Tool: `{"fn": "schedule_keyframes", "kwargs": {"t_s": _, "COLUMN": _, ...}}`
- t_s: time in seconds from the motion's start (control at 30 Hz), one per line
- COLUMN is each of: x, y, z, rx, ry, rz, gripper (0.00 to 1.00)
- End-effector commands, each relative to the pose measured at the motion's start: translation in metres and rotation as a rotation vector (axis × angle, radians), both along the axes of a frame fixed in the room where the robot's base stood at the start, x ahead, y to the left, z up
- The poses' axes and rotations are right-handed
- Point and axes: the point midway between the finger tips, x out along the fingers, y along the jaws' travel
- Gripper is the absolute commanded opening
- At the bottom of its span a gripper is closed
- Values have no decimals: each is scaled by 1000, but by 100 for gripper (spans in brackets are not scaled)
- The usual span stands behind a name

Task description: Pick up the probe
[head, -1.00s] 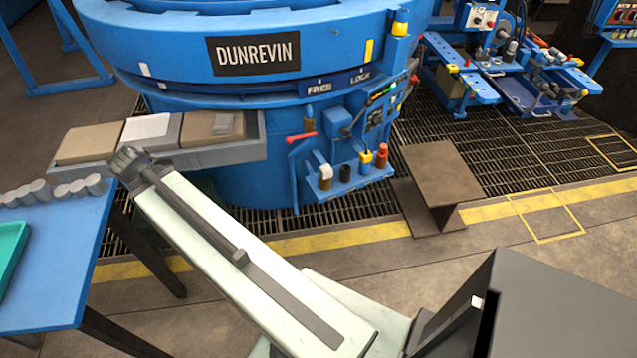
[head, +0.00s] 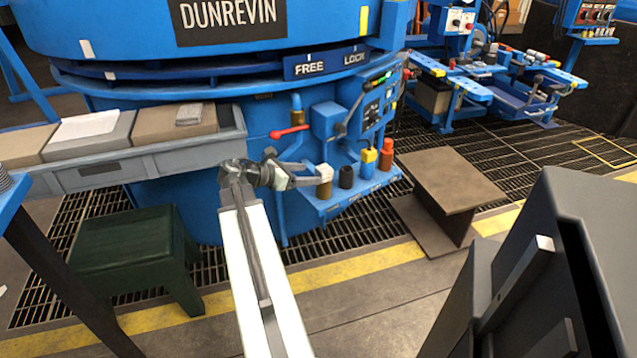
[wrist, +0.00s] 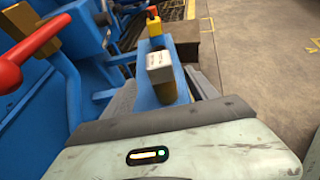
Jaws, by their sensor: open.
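A small blue shelf (head: 340,203) on the furnace side holds several upright pieces; which one is called the probe is not marked. The nearest piece has a white block top (head: 325,172) over a brass-coloured body. My gripper (head: 318,175) is open at this piece, coming from the left. In the wrist view, the white-topped piece (wrist: 160,66) stands between my spread fingers, slightly beyond their visible parts. Contact cannot be made out.
A red-handled lever (head: 290,132) sticks out above my gripper; it is close on the left in the wrist view (wrist: 8,74). A grey tray (head: 150,157), a green stool (head: 130,245) and a brown stand (head: 450,180) are around.

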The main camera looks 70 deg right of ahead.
Motion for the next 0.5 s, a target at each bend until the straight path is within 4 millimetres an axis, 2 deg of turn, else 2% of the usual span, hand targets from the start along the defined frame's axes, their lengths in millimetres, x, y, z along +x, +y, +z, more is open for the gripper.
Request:
{"fn": "schedule_keyframes", "kwargs": {"t_s": 0.2, "x": -11, "y": -17, "z": -10, "rx": 0, "ry": -2, "rz": 1, "gripper": 67}}
{"fn": "schedule_keyframes", "kwargs": {"t_s": 0.37, "x": -14, "y": -22, "z": -12, "rx": 0, "ry": -4, "rz": 2, "gripper": 67}}
{"fn": "schedule_keyframes", "kwargs": {"t_s": 0.5, "x": -26, "y": -38, "z": -21, "rx": 0, "ry": -4, "rz": 0, "gripper": 67}}
